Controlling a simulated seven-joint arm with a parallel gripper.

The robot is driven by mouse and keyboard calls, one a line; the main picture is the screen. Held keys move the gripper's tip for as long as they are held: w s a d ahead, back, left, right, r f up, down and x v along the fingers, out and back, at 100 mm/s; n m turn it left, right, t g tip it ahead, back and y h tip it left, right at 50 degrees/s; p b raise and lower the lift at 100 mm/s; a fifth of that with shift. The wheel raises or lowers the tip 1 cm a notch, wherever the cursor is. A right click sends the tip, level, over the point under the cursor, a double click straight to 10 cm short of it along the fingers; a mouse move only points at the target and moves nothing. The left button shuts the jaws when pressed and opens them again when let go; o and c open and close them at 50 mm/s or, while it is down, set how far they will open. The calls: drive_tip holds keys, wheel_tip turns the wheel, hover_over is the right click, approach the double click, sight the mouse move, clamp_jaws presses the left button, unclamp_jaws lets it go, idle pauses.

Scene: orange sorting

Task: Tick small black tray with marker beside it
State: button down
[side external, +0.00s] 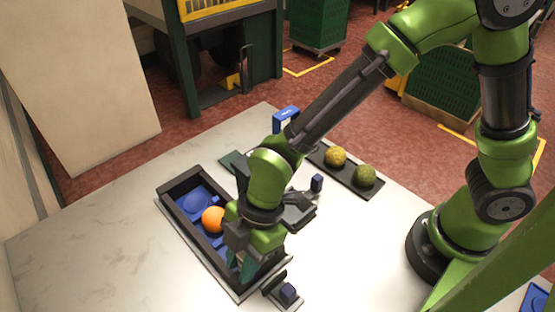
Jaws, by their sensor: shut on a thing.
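My gripper (243,264) points down over the near end of a long black tray (181,228) with blue cups inside. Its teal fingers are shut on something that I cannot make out. An orange (213,219) sits in the long tray, just left of the gripper. A small dark tray (300,216) lies right of the gripper, partly covered by my arm, with a dark blue upright block (317,183) beside it. Another small dark piece (273,285) lies at the near end of the long tray, with a blue block (288,293) on it. I cannot tell which is the marker.
A dark rack (343,170) behind holds a yellow fruit (336,156) and a green fruit (365,176). A blue handled item (286,117) stands at the table's far edge. The white table (80,240) is clear at left.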

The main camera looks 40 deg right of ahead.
drive_tip(key=shift+s+a, duration=0.1)
drive_tip(key=shift+a, duration=0.2)
drive_tip(key=shift+d, duration=0.6)
idle(0.4)
drive_tip(key=shift+r, duration=0.1)
drive_tip(key=shift+r, duration=3.5)
drive_tip(key=w+d+r+m+t+h, duration=0.15)
drive_tip(key=w+d+m, duration=0.4)
drive_tip(key=d, duration=0.55)
drive_tip(key=w+d+r+m+t, duration=0.2)
drive_tip(key=w+d+r+m, duration=0.15)
drive_tip(key=w+d, duration=0.5)
drive_tip(key=s+d+r+m+t+h, duration=0.1)
drive_tip(key=d+m+h, duration=0.2)
drive_tip(key=d+m, duration=0.6)
drive_tip(key=shift+s+d, duration=0.2)
drive_tip(key=shift+d, duration=1.85)
